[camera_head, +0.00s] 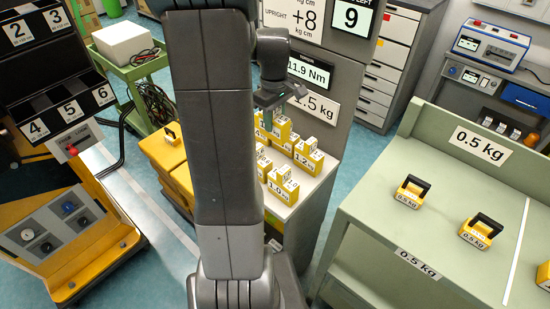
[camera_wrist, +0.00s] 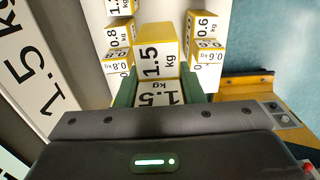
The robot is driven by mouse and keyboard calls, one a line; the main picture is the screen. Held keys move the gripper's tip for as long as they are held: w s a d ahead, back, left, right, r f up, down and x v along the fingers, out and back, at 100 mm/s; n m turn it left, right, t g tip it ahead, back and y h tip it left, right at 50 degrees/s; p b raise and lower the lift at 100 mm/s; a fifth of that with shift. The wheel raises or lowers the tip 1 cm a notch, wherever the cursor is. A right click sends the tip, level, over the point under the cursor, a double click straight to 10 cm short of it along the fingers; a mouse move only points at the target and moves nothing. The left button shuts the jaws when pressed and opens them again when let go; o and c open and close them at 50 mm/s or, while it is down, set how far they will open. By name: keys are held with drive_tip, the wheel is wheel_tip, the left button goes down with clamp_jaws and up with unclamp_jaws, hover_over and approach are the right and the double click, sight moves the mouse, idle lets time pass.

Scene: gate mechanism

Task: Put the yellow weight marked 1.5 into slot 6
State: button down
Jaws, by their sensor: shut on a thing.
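The yellow weight marked 1.5 (camera_wrist: 157,42) sits between the green fingers of my gripper (camera_wrist: 158,88) in the wrist view, with its white label facing the camera. In the head view my gripper (camera_head: 270,113) is over the shelf of yellow weights, and the held weight (camera_head: 281,129) shows partly beside it. My gripper is shut on this weight. I cannot tell whether the weight touches the shelf. Slot 6 (camera_head: 103,96) is on the black rack at the left of the head view, right of slot 5 (camera_head: 70,109). My arm hides part of the shelf.
Other yellow weights, such as the 1.2 (camera_head: 308,154) and 1.0 (camera_head: 283,186), stand close by. Weights marked 0.8 (camera_wrist: 118,50) and 0.6 (camera_wrist: 205,28) flank the held one. A green table (camera_head: 380,225) with 0.5 kg weights is at the right. A yellow crate (camera_head: 160,150) stands left of my arm.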

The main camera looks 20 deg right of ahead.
drive_tip(key=shift+w+f+p, duration=0.2)
drive_tip(key=shift+f+p, duration=0.35)
drive_tip(key=shift+f, duration=4.75)
drive_tip(key=shift+f, duration=0.2)
drive_tip(key=c, duration=1.2)
unclamp_jaws()
drive_tip(key=shift+s, duration=0.1)
drive_tip(key=shift+c, duration=0.2)
